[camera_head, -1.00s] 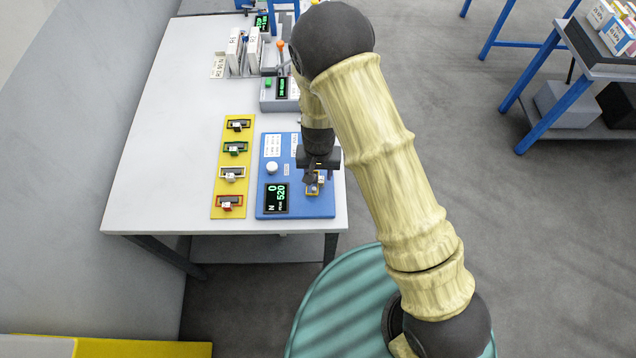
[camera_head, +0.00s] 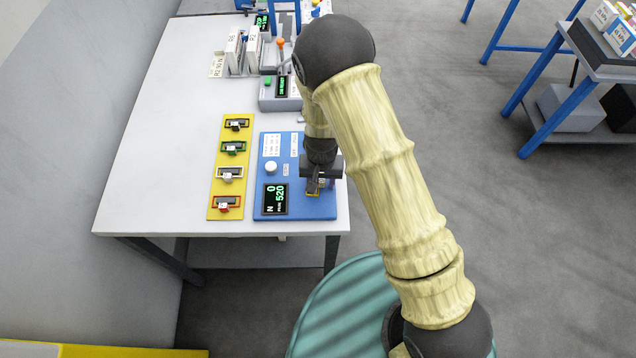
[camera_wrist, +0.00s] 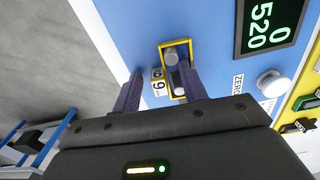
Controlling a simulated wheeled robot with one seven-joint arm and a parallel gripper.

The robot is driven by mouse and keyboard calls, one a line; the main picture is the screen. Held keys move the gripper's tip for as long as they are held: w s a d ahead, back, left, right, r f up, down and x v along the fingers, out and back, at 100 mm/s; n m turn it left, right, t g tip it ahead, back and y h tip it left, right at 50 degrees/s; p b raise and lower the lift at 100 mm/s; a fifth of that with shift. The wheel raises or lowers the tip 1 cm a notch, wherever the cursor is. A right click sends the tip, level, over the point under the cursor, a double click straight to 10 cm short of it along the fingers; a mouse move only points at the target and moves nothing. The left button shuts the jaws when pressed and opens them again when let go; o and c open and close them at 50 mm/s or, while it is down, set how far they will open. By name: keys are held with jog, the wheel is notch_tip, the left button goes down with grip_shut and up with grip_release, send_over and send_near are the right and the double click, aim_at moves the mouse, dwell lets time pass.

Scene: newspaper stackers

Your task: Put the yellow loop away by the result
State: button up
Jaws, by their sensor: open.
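The yellow loop (camera_wrist: 187,45) is a small rectangular band around two grey pegs on the blue tester (camera_wrist: 212,22). A white tag marked with a 6 or 9 (camera_wrist: 158,83) sits at its side, between my fingers. My gripper (camera_wrist: 160,88) is open, its two dark fingers reaching down to either side of the tag and the near part of the loop. In the head view my gripper (camera_head: 315,184) is over the right side of the tester and mostly covers the loop. The tester display (camera_head: 275,199) reads 0 and 520.
A white knob (camera_head: 271,167) stands on the tester. Farther back are a grey device (camera_head: 280,103) and upright white boxes (camera_head: 234,55). The table's left part (camera_head: 165,150) is clear.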

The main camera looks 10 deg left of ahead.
aim_at(322, 181)
dwell(0.3)
jog(key=shift+w+d, duration=0.1)
grip_shut()
jog(key=shift+r, duration=0.1)
jog(key=shift+w+r, duration=0.2)
jog(key=shift+r, duration=0.05)
notch_tip(322, 181, up, 9)
jog(key=b, duration=0.1)
jog(key=shift+s+r+b, duration=0.2)
jog(key=shift+s+b, duration=0.05)
jog(key=shift+b, duration=0.15)
